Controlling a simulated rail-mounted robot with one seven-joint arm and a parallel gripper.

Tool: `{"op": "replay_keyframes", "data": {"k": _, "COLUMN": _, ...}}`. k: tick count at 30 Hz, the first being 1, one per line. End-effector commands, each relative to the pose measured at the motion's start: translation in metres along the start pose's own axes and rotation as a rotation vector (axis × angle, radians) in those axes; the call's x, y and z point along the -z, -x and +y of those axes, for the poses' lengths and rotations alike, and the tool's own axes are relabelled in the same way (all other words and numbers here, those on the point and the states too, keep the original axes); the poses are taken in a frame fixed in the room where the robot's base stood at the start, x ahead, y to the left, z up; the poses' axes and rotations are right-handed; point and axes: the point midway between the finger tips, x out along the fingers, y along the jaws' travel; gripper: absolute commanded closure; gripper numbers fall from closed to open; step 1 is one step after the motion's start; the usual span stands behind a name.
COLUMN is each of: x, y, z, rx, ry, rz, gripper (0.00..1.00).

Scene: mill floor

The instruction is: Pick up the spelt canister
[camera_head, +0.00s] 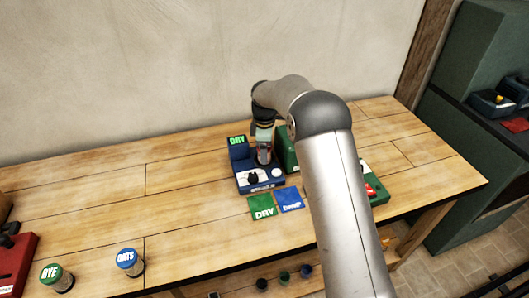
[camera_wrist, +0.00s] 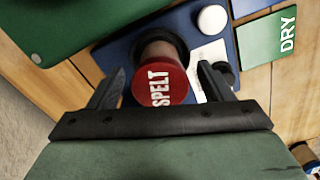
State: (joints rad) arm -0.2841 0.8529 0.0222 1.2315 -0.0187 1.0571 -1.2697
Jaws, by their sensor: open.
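The spelt canister (camera_wrist: 160,84) has a red lid lettered SPELT and a clear-looking brownish body. In the wrist view it stands in a dark round seat on a blue device (camera_wrist: 118,52). My gripper (camera_wrist: 160,82) is open, with one dark finger on each side of the canister, and a gap shows beside the lid. In the head view my gripper (camera_head: 264,140) is over the blue device (camera_head: 256,181), which bears a green DRY display. The canister is mostly hidden there by my gripper.
A green DRY card (camera_head: 262,207) and a blue card (camera_head: 290,199) lie in front of the device. A green device (camera_head: 286,150) stands close on its right, partly behind my arm. RYE (camera_head: 57,277) and OATS (camera_head: 129,260) canisters stand at the left. The table between is clear.

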Motion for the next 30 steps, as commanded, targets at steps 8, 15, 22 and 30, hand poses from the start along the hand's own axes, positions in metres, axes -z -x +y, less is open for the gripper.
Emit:
{"op": "replay_keyframes", "data": {"k": 8, "x": 0.0, "y": 0.0, "z": 0.0, "rx": 0.0, "ry": 0.0, "rz": 0.0, "gripper": 0.68}}
{"op": "replay_keyframes", "data": {"k": 15, "x": 0.0, "y": 0.001, "z": 0.0, "rx": -0.001, "ry": 0.0, "rz": 0.0, "gripper": 0.85}}
{"op": "replay_keyframes", "data": {"k": 22, "x": 0.0, "y": 0.008, "z": 0.001, "rx": -0.002, "ry": 0.0, "rz": 0.0, "gripper": 0.85}}
{"op": "replay_keyframes", "data": {"k": 30, "x": -0.002, "y": 0.047, "z": -0.013, "rx": -0.005, "ry": -0.001, "rz": 0.001, "gripper": 0.85}}
